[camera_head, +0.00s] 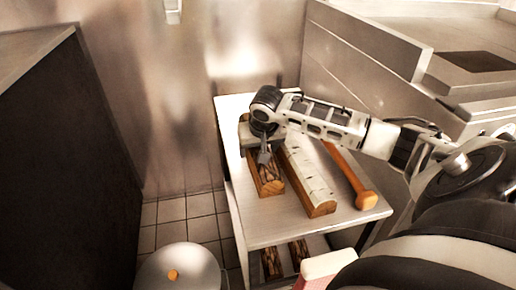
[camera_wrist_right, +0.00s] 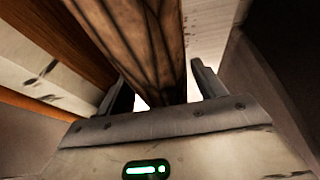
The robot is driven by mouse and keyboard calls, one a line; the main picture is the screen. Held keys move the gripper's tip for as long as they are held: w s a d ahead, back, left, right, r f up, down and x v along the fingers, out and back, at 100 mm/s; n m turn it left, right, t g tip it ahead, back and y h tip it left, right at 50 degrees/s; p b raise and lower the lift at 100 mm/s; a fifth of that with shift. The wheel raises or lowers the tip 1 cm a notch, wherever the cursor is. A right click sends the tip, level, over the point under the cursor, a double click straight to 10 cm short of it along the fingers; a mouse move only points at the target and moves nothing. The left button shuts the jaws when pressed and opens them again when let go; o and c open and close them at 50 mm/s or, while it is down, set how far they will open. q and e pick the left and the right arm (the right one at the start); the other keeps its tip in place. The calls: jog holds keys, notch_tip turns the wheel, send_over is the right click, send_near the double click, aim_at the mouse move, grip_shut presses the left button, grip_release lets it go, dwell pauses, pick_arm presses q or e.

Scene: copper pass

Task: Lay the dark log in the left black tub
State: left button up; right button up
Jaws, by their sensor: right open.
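The dark log (camera_head: 268,183) has rough dark bark and a pale brown cut end. It lies lengthwise on the left part of a white cart top (camera_head: 285,232). My right gripper (camera_head: 264,156) points down over its far part. In the right wrist view the dark log (camera_wrist_right: 143,45) runs between the two fingers of my right gripper (camera_wrist_right: 162,85). The fingers are apart, one on each side, and I cannot tell whether they touch it. My left gripper is not in view. I see no black tub in either view.
A white-barked log (camera_head: 306,180) lies close to the right of the dark log. A wooden-handled tool (camera_head: 350,175) lies further right. More logs (camera_head: 272,262) lie on the lower shelf. A round metal lid (camera_head: 180,270) is at lower left. A dark cabinet (camera_head: 65,170) stands left.

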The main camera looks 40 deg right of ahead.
jog(key=shift+f, duration=0.1)
dwell(0.3)
jog(key=c, duration=1.5)
jog(key=shift+o, duration=0.2)
jog(key=shift+w, duration=0.1)
